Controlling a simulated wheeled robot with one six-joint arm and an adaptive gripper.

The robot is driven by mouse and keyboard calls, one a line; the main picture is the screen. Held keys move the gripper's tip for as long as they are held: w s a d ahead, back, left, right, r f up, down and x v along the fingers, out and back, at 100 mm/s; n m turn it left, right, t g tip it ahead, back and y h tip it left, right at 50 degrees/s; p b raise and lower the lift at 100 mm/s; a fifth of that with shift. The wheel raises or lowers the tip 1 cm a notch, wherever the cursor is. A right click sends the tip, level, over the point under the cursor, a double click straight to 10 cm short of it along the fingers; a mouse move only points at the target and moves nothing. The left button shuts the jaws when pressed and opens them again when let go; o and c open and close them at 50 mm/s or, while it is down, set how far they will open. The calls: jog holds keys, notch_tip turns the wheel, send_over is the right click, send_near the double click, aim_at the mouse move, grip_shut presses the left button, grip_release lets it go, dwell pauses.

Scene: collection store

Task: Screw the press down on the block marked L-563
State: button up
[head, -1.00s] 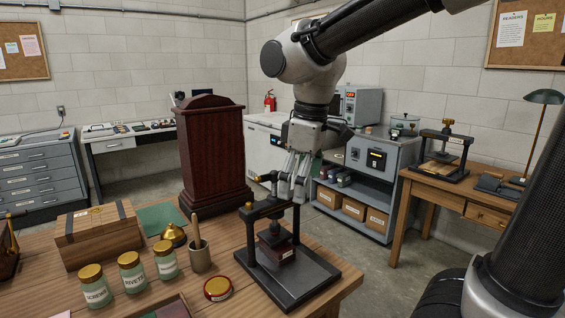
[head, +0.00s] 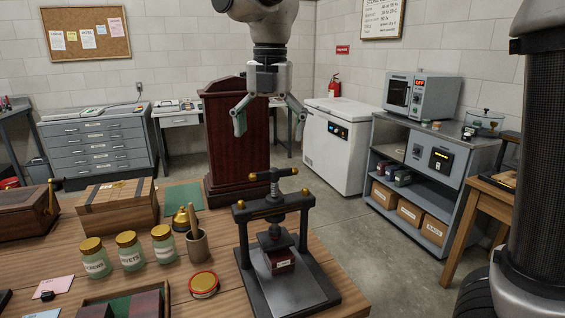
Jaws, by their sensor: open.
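The black press (head: 246,214) with brass caps stands on the right part of the wooden table, its screw (head: 275,186) and crossbar handle at the top. The label is too small to read. The platen is at the block's top, but I cannot tell whether it touches. My gripper (head: 270,122) is open and empty, fingers spread wide, above the press handle and apart from it in the picture.
A tall dark red wooden case (head: 236,150) rises behind. A tray of blocks (head: 92,302) lies at the front.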

aim_at(275, 169)
jog(key=n, duration=0.2)
jog(key=shift+d+r+n, duration=0.2)
jog(key=shift+d+n, duration=0.1)
jog(key=shift+s+d+n, duration=0.1)
jog(key=shift+s+n, duration=0.1)
jog(key=shift+n, duration=1)
notch_tip(275, 169, down, 8)
jog(key=shift+r, duration=0.1)
jog(key=shift+c, duration=0.4)
jog(key=c, duration=0.9)
jog(key=shift+s, duration=0.1)
jog(key=shift+c, duration=0.3)
